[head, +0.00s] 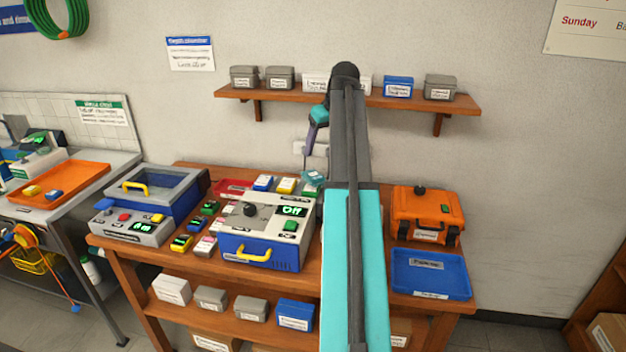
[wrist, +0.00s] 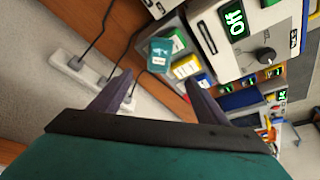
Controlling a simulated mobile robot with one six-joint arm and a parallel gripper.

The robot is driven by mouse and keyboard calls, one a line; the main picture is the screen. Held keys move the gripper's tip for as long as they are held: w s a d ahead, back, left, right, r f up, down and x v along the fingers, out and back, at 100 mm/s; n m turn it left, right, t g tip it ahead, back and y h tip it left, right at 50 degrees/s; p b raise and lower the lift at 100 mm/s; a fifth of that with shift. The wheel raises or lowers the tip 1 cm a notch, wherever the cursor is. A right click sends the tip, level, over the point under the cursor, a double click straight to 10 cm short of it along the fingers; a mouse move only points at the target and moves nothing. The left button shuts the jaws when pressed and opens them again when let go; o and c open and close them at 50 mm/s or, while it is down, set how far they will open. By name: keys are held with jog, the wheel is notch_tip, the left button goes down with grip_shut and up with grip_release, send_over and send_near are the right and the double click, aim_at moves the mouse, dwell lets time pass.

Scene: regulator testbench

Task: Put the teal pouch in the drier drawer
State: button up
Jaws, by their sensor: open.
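The teal pouch (head: 312,178) lies at the back of the wooden bench, behind the white and blue machine. In the wrist view the teal pouch (wrist: 166,52) shows ahead, beyond the fingertips. My gripper (wrist: 158,82) is open, with nothing between its fingers. In the head view it hangs above the back of the bench, partly hidden by my arm. The white and blue machine (head: 265,225) has a knob, a display reading "Off" and a yellow handle on its blue front, which looks like a closed drawer. I cannot read a drier label on it.
Yellow and blue packs (head: 286,185) lie beside the pouch. A red tray (head: 233,187) is farther left. A power strip (wrist: 85,75) with cords runs along the wall. A shelf with boxes (head: 398,87) hangs above. An orange case (head: 425,212) and blue tray (head: 430,272) are right.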

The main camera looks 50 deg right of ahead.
jog(key=p, duration=0.1)
send_over(314, 174)
jog(key=s+a, duration=0.1)
jog(key=s, duration=0.2)
jog(key=shift+w+f, duration=0.15)
jog(key=shift+f, duration=1.7)
jog(key=shift+w+f, duration=0.1)
jog(key=shift+f, duration=1.7)
jog(key=shift+p+x, duration=0.95)
jog(key=shift+x, duration=1.65)
jog(key=shift+s+d+f, duration=0.1)
jog(key=shift+f, duration=0.15)
jog(key=c, duration=1.7)
jog(key=shift+r, duration=0.2)
